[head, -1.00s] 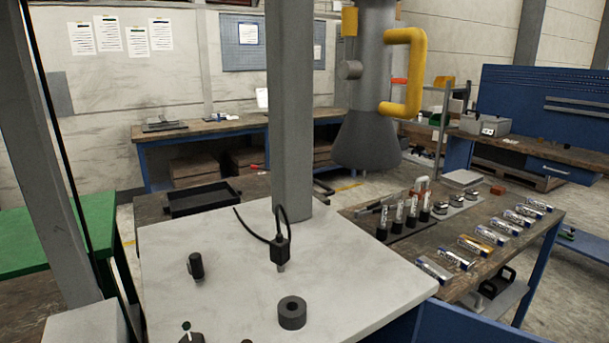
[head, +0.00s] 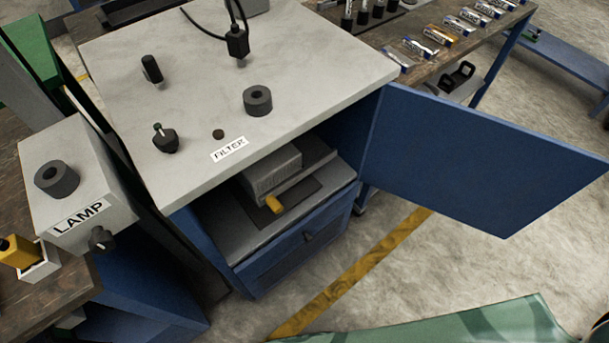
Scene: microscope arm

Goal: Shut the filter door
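The filter door (head: 480,165) is a flat blue panel. It stands wide open, swung out to the right from the front right corner of the cabinet with the pale top (head: 210,75). A white FILTER label (head: 230,149) sits on the front edge of that top. Neither of my grippers is in view.
A grey LAMP box (head: 75,180) stands to the left of the cabinet. The concrete floor in front is open, crossed by a yellow line (head: 350,272). A green surface (head: 450,325) shows at the bottom edge.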

